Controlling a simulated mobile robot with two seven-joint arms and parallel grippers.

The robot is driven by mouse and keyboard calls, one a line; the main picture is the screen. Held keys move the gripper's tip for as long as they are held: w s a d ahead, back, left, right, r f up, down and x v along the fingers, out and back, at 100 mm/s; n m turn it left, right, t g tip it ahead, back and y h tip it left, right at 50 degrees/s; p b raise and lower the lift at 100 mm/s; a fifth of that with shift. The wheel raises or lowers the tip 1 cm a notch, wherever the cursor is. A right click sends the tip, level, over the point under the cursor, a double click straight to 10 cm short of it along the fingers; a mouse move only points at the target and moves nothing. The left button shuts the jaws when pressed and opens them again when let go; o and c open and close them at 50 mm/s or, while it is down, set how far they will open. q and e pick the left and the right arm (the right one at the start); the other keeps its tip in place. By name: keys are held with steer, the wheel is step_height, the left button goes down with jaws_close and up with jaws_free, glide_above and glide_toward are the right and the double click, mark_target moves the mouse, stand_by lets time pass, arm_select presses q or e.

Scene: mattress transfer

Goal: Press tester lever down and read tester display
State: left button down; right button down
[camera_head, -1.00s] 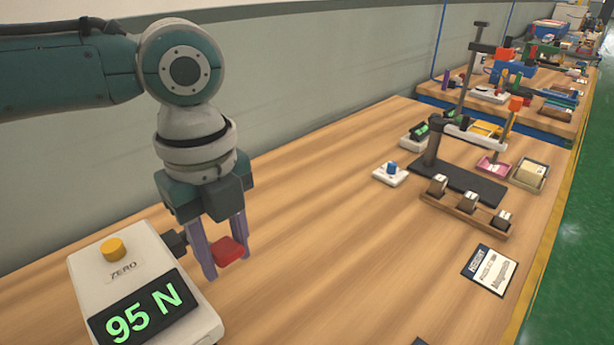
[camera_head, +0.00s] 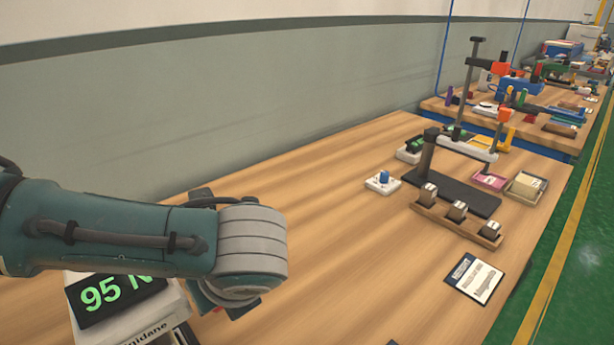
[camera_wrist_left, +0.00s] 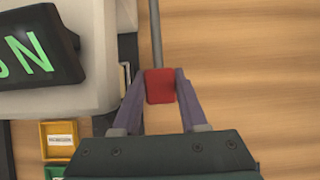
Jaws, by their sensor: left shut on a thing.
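The tester (camera_head: 150,322) is a pale box at the lower left of the head view. Its dark display (camera_head: 112,290) shows green "95" and part of an "N"; my left arm covers the rest. The wrist view shows the display's end (camera_wrist_left: 38,45) with the "N". The red lever knob (camera_wrist_left: 160,90) sits on a thin grey rod (camera_wrist_left: 156,35). My left gripper (camera_wrist_left: 160,78) has its purple fingers against both sides of the knob. In the head view my arm hides the fingers and most of the lever. My right gripper is out of view.
A yellow tray (camera_wrist_left: 60,140) lies beside the tester. Farther along the wooden table (camera_head: 330,235) are a blue-knobbed white block (camera_head: 382,183), a dark stand (camera_head: 455,190), a rack of weights (camera_head: 457,213) and a printed card (camera_head: 475,278). The middle is clear.

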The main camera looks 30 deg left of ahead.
arm_select(q)
step_height(320, 180, down, 4)
steer(key=shift+a+r+t+y+b, duration=0.2)
steer(key=shift+t+y+b, duration=0.1)
steer(key=shift+y+b, duration=0.7)
steer(key=shift+a+f+b, duration=0.2)
steer(key=shift+f+b, duration=0.15)
steer(key=shift+f, duration=0.3)
steer(key=shift+c, duration=2.3)
jaws_free()
steer(key=shift+w, duration=0.1)
steer(key=shift+r, duration=0.1)
